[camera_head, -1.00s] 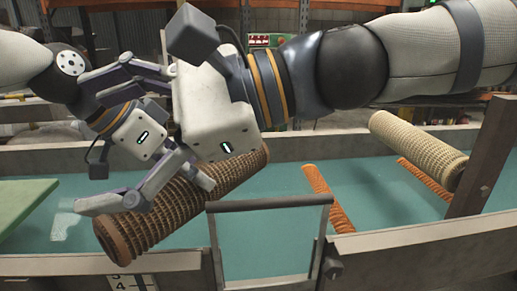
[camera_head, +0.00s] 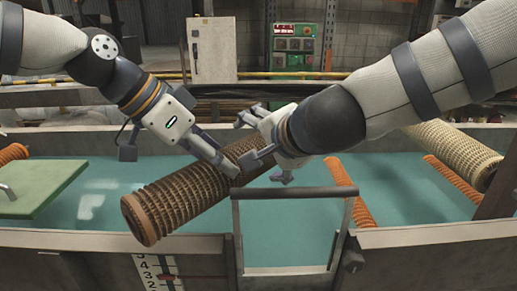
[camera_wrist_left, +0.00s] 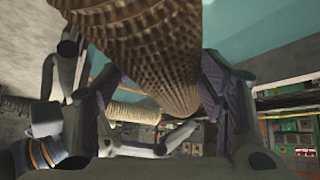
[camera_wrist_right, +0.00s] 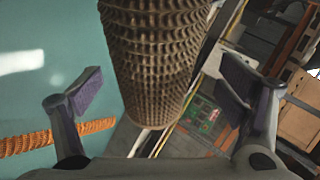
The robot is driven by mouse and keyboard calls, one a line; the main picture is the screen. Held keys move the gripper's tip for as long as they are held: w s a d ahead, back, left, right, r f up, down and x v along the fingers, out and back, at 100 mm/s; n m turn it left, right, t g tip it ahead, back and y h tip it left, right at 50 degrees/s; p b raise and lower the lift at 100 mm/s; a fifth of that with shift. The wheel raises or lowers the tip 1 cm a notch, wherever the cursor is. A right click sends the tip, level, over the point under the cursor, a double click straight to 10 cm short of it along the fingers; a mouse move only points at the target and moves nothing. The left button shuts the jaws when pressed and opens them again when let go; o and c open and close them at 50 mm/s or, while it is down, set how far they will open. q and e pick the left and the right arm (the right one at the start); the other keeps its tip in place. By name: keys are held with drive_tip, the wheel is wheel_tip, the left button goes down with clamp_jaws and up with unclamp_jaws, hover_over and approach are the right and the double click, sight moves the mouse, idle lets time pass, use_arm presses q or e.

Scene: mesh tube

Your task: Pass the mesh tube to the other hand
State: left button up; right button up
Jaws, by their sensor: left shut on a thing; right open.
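The brown mesh tube (camera_head: 180,200) is tilted in the head view, its orange-brown rimmed end at lower left. It is held over the teal trough. My left gripper (camera_head: 228,162) is shut on it right of its middle; in the left wrist view the tube (camera_wrist_left: 150,55) passes between the two pads. My right gripper (camera_head: 252,142) is open at the tube's upper right end. In the right wrist view the tube (camera_wrist_right: 155,60) lies between its spread fingers, with gaps on both sides. The tube's far end is partly hidden by my right gripper.
A paler mesh roll (camera_head: 455,150) lies at the right over the trough. Orange rods (camera_head: 350,195) lie in the trough. A green board (camera_head: 40,190) is at left. A metal frame (camera_head: 292,192) stands at the front edge, close to the tube. The teal floor (camera_head: 100,205) is partly clear.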

use_arm(q)
drive_tip(key=shift+r, duration=0.15)
use_arm(e)
drive_tip(key=shift+x, duration=1.15)
use_arm(q)
drive_tip(key=shift+s, duration=0.1)
use_arm(e)
drive_tip(key=shift+r, duration=0.15)
drive_tip(key=c, duration=1.6)
use_arm(q)
drive_tip(key=o, duration=1.7)
use_arm(e)
drive_tip(key=shift+a, duration=0.1)
use_arm(q)
drive_tip(key=shift+o, duration=0.2)
